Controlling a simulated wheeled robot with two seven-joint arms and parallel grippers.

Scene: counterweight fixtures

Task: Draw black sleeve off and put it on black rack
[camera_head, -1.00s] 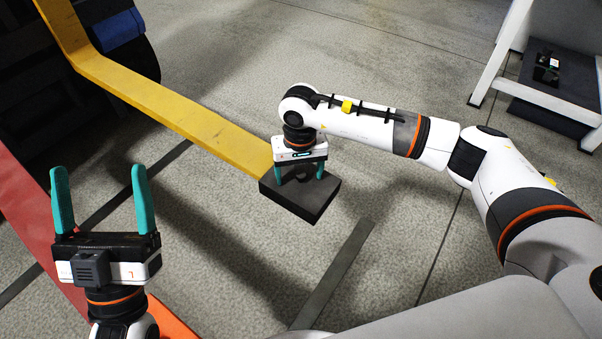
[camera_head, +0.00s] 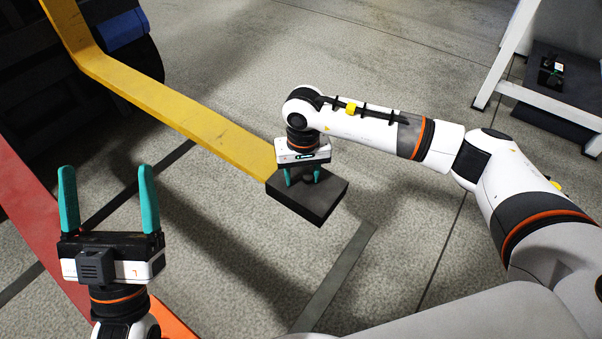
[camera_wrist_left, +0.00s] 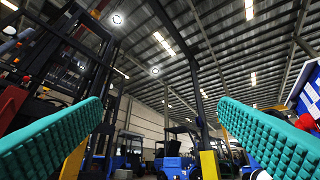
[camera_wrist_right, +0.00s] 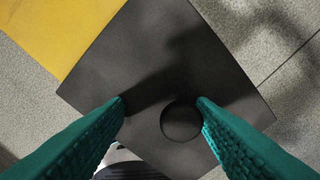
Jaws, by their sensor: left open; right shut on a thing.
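The black sleeve (camera_head: 318,206) is a flat dark block at the near end of the yellow fork (camera_head: 190,118). In the head view, the fork runs up to its left edge; I cannot tell how much of the fork is inside it. My right gripper (camera_head: 302,178) points down and is shut on the black sleeve at its top. In the right wrist view, the sleeve (camera_wrist_right: 170,55) fills the middle, with a round knob (camera_wrist_right: 181,122) by the fingertips. My left gripper (camera_head: 108,185) is open and empty, pointing up, away from the sleeve. I cannot identify the black rack with certainty.
A white-legged frame (camera_head: 497,70) with a dark base (camera_head: 550,112) stands at the upper right. A red fork (camera_head: 35,205) lies at the left, behind my left gripper. Concrete floor (camera_head: 400,240) is open around the sleeve. Forklifts show in the left wrist view (camera_wrist_left: 180,155).

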